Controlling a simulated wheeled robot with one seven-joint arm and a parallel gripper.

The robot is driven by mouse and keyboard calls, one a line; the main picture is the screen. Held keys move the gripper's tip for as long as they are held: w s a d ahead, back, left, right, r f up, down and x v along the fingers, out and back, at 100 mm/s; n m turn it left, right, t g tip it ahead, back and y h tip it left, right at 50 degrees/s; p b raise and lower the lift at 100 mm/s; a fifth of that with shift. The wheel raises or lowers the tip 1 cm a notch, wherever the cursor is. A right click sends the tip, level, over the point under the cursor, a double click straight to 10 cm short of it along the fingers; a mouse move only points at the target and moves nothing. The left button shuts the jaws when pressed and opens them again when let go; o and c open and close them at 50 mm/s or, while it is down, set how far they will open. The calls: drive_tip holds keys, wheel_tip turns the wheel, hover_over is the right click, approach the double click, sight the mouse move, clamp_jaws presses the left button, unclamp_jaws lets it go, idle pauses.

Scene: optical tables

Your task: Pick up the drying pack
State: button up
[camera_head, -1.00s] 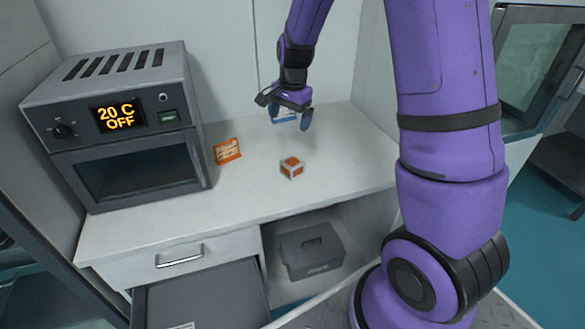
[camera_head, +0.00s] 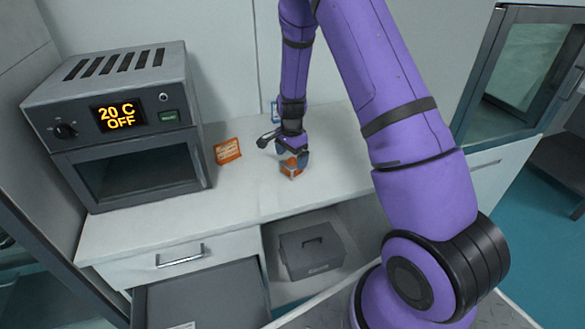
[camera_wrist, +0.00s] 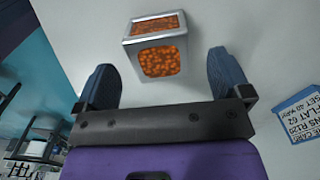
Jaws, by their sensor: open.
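The drying pack appears to be the small cube (camera_head: 291,171) with orange faces and a pale frame, resting on the white counter. In the wrist view, the cube (camera_wrist: 158,62) shows orange beads behind its windows. It lies ahead of and between the lines of the two blue fingers. My gripper (camera_head: 292,157) points down close above the cube and partly covers it in the head view. In the wrist view, my gripper (camera_wrist: 161,65) is open, with a gap on both sides of the cube.
An oven (camera_head: 130,128) reading "20 C OFF" stands at the left of the counter (camera_head: 240,190). An orange card (camera_head: 227,151) stands beside it. A blue-edged label (camera_wrist: 300,115) lies right in the wrist view. Below are an open drawer (camera_head: 200,295) and a grey box (camera_head: 311,250).

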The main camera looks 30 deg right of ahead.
sight(292, 161)
drive_tip(key=shift+d+f, duration=0.2)
drive_tip(key=shift+f, duration=2.4)
drive_tip(key=c, duration=1.2)
drive_tip(key=shift+o, duration=0.2)
drive_tip(key=shift+r, duration=0.1)
